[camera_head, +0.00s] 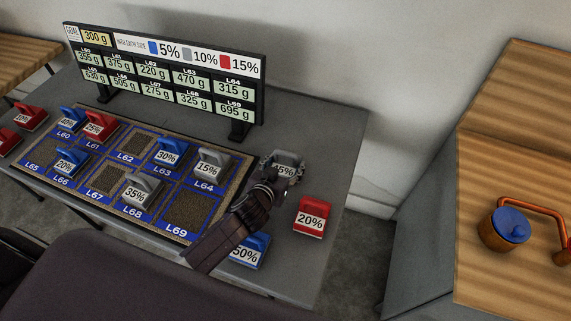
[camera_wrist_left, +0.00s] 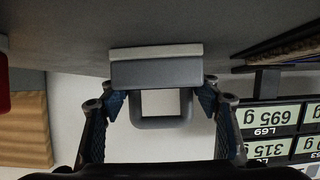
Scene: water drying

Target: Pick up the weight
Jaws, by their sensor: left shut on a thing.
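A grey weight (camera_head: 286,171) with a label ending in 5% is at the right of the table, beyond the mat's right edge. My left gripper (camera_head: 277,162) is shut on this weight. In the left wrist view the weight's grey block (camera_wrist_left: 155,73) and looped handle show upside down, with the left gripper's fingers (camera_wrist_left: 161,100) on both sides of the handle. I cannot tell whether its base touches the table. A red 20% weight (camera_head: 311,218) and a partly hidden blue 50% weight (camera_head: 252,250) stand near my arm. My right gripper is not in view.
A mat (camera_head: 238,180) with labelled squares holds several blue, red and grey weights. A display board (camera_head: 165,75) with a 300 g goal stands behind it. A wooden table with a blue-lidded pot (camera_head: 505,230) is at the right. The grey table (camera_head: 335,130) is clear at its back right.

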